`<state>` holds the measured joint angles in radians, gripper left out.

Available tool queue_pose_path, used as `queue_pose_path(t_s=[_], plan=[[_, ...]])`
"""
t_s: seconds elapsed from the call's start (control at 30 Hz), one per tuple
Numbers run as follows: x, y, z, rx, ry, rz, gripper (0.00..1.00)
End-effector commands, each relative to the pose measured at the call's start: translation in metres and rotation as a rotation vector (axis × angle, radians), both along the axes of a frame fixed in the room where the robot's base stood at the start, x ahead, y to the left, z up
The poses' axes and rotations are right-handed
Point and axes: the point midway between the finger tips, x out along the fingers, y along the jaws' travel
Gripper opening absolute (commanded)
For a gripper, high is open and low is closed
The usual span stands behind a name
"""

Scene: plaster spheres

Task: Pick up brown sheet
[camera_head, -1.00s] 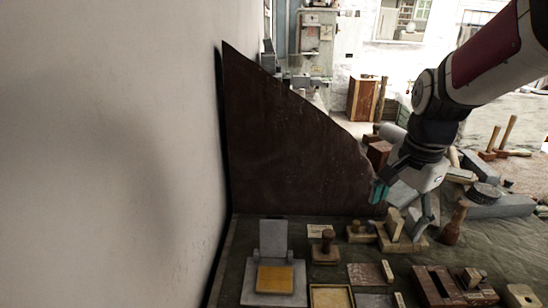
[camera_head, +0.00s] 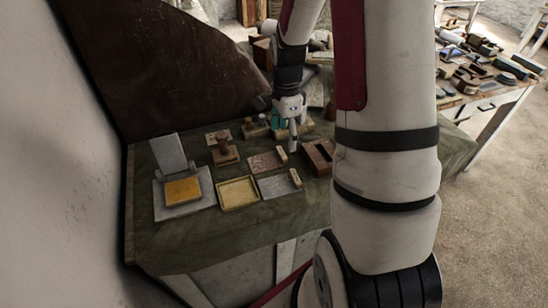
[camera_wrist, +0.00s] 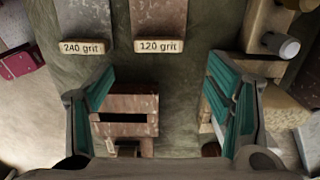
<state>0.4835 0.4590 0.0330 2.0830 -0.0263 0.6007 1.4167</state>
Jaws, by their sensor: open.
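A flat brown sheet (camera_head: 265,162) lies on the green cloth of the table. In the wrist view the brown sheet (camera_wrist: 158,17) is at the top edge, with a "120 grit" label block at its near end. A grey sheet (camera_head: 273,187) lies beside it; the grey sheet (camera_wrist: 84,18) has a "240 grit" label. My gripper (camera_head: 286,132) is at the back right of the brown sheet. In the wrist view my gripper (camera_wrist: 160,82) is open, its teal-padded fingers wide apart, with nothing held. A slotted brown wooden block (camera_wrist: 125,115) shows below and between them.
A large dark brown panel (camera_head: 165,60) leans by the wall at left. A hinged grey press (camera_head: 170,155), a shallow wooden tray (camera_head: 238,193) and a handled stamp (camera_head: 224,152) stand near the sheets. Bare cloth (camera_head: 250,230) lies along the front edge.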

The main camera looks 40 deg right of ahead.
Motion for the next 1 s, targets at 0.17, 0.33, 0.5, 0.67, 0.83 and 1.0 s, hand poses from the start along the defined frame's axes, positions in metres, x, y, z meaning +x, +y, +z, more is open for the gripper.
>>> queue_pose_path(t_s=[0.17,0.33,0.5,0.67,0.83,1.0], plan=[[-0.001,0.001,-0.010,0.000,0.001,0.001,0.73],[-0.002,0.007,-0.031,0.003,0.003,0.003,0.73],[-0.001,0.008,-0.052,0.002,0.002,0.001,0.73],[0.000,0.008,-0.059,0.001,-0.001,0.000,0.73],[0.000,0.008,-0.059,-0.001,-0.002,0.000,0.73],[0.000,0.008,-0.059,0.000,-0.001,0.001,0.39]])
